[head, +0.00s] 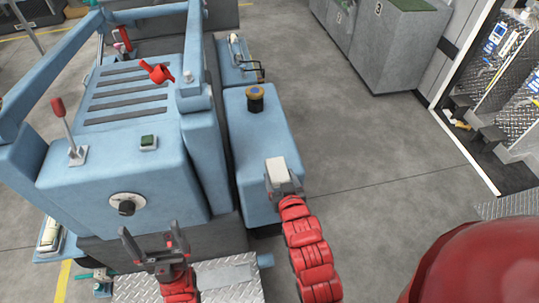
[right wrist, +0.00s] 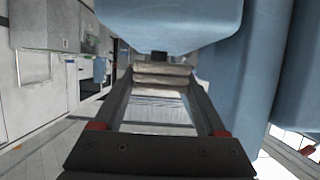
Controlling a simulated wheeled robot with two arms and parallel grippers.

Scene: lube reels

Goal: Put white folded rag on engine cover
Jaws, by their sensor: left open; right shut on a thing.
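The white folded rag (head: 277,170) is held in my right gripper (head: 283,186), in front of the blue box with the yellow-ringed cap in the head view. In the right wrist view the rag's stacked folds (right wrist: 163,76) sit between the two fingers of the right gripper (right wrist: 160,85). The engine cover (head: 125,92) appears to be the blue slotted top of the machine, further left and back, apart from the rag. My left gripper (head: 158,252) is open and empty, low in front of the machine above a metal step.
A red valve-like piece (head: 157,73) lies on the slotted top. Blue rails (head: 194,50) border it, and a red-knobbed lever (head: 62,118) stands at its front left. The capped blue box (head: 262,130) is beside it. Grey floor (head: 370,150) on the right is clear.

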